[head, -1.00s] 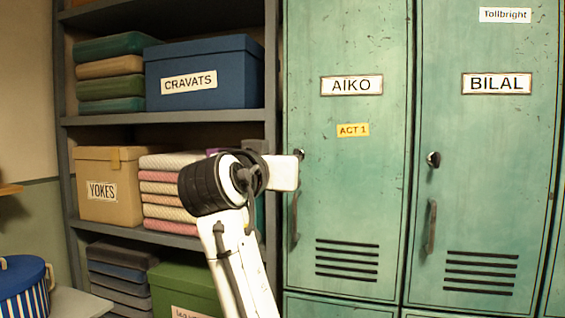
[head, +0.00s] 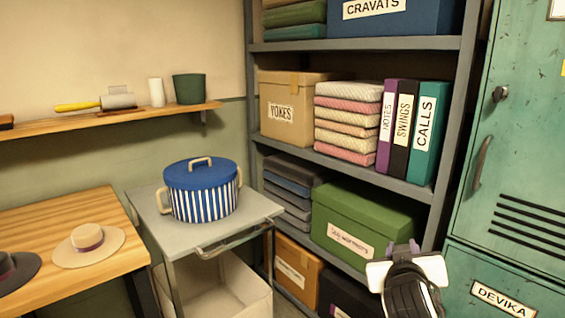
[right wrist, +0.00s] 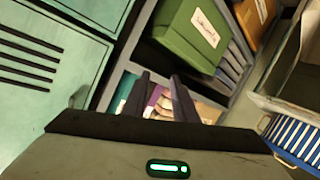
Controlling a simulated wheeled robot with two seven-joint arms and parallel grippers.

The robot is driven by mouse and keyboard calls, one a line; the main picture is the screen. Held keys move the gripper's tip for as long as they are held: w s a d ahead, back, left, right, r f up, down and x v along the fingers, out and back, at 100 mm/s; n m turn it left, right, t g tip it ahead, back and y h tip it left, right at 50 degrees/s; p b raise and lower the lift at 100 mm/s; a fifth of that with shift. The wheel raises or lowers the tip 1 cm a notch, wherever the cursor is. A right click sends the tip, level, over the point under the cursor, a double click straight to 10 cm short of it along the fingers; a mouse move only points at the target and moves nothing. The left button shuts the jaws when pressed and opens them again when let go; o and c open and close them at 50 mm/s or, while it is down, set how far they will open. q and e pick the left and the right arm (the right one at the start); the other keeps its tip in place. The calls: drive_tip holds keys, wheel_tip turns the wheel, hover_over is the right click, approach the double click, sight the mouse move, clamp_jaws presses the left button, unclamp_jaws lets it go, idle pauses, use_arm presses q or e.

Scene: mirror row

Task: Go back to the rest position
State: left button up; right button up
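My right gripper (head: 404,250) is at the lower right of the head view, in front of the green box (head: 362,222) on the lower shelf. In the right wrist view its two dark fingers (right wrist: 160,76) stand apart with a gap between them. Nothing is held; the folded cloths on the shelf show beyond the gap. My left gripper is not in view.
A grey shelf unit (head: 340,46) stands close ahead, with green lockers (head: 520,150) to its right. A grey trolley (head: 150,212) carries a blue striped round box (head: 203,190). A wooden table (head: 60,215) with hats is at the left.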

drive_tip(key=s+a+f+n+g+y+p, duration=0.1)
drive_tip(key=s+a+f+n+y, duration=0.15)
drive_tip(key=s+f, duration=0.65)
drive_tip(key=s+a+f+n+g+y, duration=0.1)
drive_tip(key=s+a+f+y, duration=0.4)
drive_tip(key=f, duration=0.8)
drive_tip(key=s+a+f+g, duration=0.1)
drive_tip(key=s+f, duration=0.2)
drive_tip(key=s, duration=0.3)
drive_tip(key=s+a+f+g, duration=0.1)
drive_tip(key=s+f, duration=0.2)
drive_tip(key=s, duration=0.4)
drive_tip(key=s+f+p, duration=0.1)
drive_tip(key=s+f, duration=0.2)
drive_tip(key=s, duration=0.3)
drive_tip(key=shift+s+a+m+g+y, duration=0.25)
drive_tip(key=shift+a+m+g+y, duration=0.1)
drive_tip(key=shift+a+g+y, duration=0.1)
